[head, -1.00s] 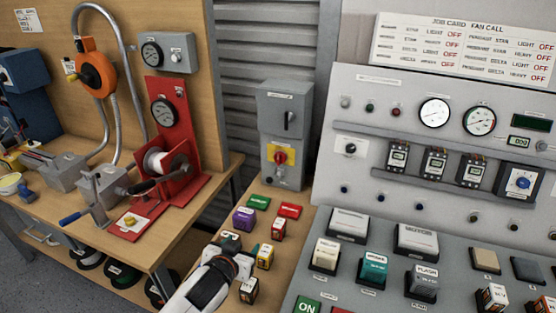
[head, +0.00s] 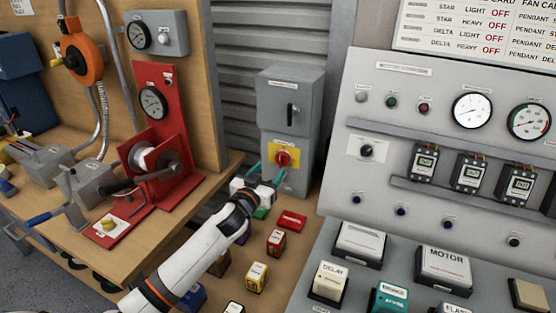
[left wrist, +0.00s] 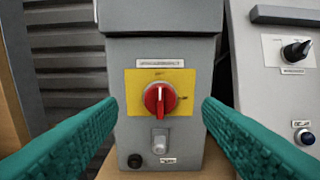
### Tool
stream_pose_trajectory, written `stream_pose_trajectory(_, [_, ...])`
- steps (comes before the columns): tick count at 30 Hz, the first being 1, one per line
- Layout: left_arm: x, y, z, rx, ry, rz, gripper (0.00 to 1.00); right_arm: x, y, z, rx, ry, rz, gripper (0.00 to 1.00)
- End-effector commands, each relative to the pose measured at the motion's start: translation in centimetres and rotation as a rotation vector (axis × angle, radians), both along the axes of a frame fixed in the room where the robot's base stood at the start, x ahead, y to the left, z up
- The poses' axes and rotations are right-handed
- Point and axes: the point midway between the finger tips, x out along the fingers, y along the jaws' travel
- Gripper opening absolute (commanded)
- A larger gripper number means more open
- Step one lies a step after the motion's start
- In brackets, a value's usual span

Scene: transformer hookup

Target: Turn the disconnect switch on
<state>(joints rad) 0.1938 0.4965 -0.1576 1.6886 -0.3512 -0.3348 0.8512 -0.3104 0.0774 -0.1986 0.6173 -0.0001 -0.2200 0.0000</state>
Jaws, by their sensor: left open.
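The disconnect switch is a red rotary knob (head: 283,159) on a yellow plate, on the front of a grey box (head: 283,130). In the left wrist view the red knob (left wrist: 159,98) is near the middle, with its light pointer mark upright. Small marks on the plate above and right of it are too small to read surely. My left gripper (head: 266,174) is just in front of the box. Its teal fingers (left wrist: 160,112) are spread wide on both sides of the knob, apart from it, with nothing between them. My right gripper is not in view.
A black lever handle (head: 291,115) is on the box above. Several small labelled blocks, such as a red one (head: 292,219), stand on the bench below my left arm. The grey control panel (head: 365,90) is at right, and a red winch stand (head: 155,135) at left.

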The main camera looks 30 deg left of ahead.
Motion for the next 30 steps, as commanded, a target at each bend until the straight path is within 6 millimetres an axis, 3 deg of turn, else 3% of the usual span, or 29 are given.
stream_pose_trajectory(3, [2.5,0.2,0.2,-0.001,-0.001,0.002,0.60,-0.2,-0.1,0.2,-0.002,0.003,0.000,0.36])
stream_pose_trajectory(9, [5.3,0.3,0.1,-0.001,0.000,0.002,0.60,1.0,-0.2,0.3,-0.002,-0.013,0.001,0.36])
stream_pose_trajectory(15, [6.5,0.3,0.0,0.001,0.001,0.001,0.60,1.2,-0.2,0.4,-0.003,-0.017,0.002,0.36])
stream_pose_trajectory(24, [6.7,0.4,0.0,0.000,0.001,0.000,0.60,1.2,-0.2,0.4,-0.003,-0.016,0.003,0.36])
stream_pose_trajectory(26, [6.7,0.4,0.0,0.000,0.001,0.000,0.53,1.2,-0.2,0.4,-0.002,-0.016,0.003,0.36])
stream_pose_trajectory(30, [6.7,0.4,0.0,0.000,0.001,0.000,0.31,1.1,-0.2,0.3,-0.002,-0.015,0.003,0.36])
